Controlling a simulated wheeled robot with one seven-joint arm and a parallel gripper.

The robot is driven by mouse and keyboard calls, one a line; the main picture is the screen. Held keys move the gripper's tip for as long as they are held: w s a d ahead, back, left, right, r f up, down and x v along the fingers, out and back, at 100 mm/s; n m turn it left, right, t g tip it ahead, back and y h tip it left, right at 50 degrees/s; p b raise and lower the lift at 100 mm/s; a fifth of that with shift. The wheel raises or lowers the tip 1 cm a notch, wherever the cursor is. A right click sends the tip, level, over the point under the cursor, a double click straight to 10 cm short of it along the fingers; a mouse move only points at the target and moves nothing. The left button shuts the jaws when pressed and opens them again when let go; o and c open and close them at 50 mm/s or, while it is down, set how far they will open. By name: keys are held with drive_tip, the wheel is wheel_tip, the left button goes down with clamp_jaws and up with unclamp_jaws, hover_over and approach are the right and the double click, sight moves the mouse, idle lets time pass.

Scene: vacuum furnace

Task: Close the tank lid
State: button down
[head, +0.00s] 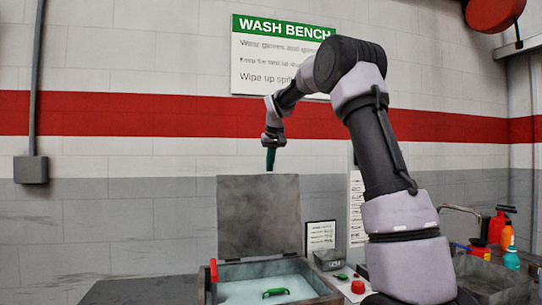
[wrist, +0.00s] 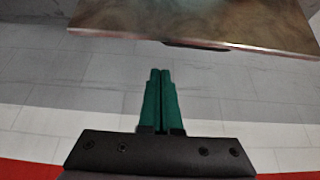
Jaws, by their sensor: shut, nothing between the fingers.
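The tank lid (head: 258,216) is a grey metal panel standing upright, open, at the back of the tank (head: 335,293). The tank holds pale liquid, and a green-handled item (head: 276,292) shows in it. A red handle (head: 213,270) is at the tank's left edge. My gripper (head: 270,162) has green fingers, shut and empty, pointing down just above the lid's top edge, apart from it in the picture. In the wrist view the shut fingers (wrist: 160,95) point toward the lid (wrist: 200,22), whose edge crosses the top of the picture. How far behind the lid they are, I cannot tell.
A small grey box (head: 328,260) and a red button (head: 358,287) are right of the tank. A wall with a sign (head: 270,60) is behind. Space left of the lid is clear.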

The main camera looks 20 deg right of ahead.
drive_tip(key=shift+s+f, duration=0.45)
drive_tip(key=shift+s, duration=0.25)
drive_tip(key=shift+s+f, duration=0.45)
drive_tip(key=shift+s, duration=0.2)
